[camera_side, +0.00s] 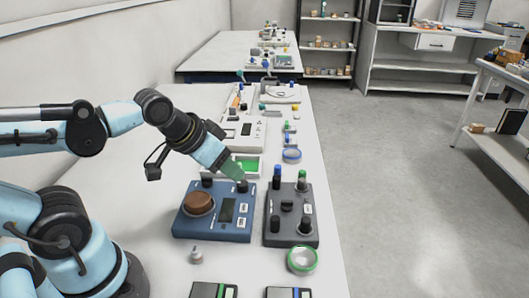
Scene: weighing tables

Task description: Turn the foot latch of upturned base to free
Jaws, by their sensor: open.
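A dark grey base (292,238) lies on the white table right of centre, with several black feet standing up from it; I take it for the upturned base. My gripper (239,176) points down, open, above the back right of a blue unit, left of the grey base. Whether it touches the black knob (242,187) there is unclear.
The blue unit (185,226) has a round brown pan (199,203) and a display. A green-lined tray (257,168) and a blue ring (291,155) are behind. The table's right edge is close.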

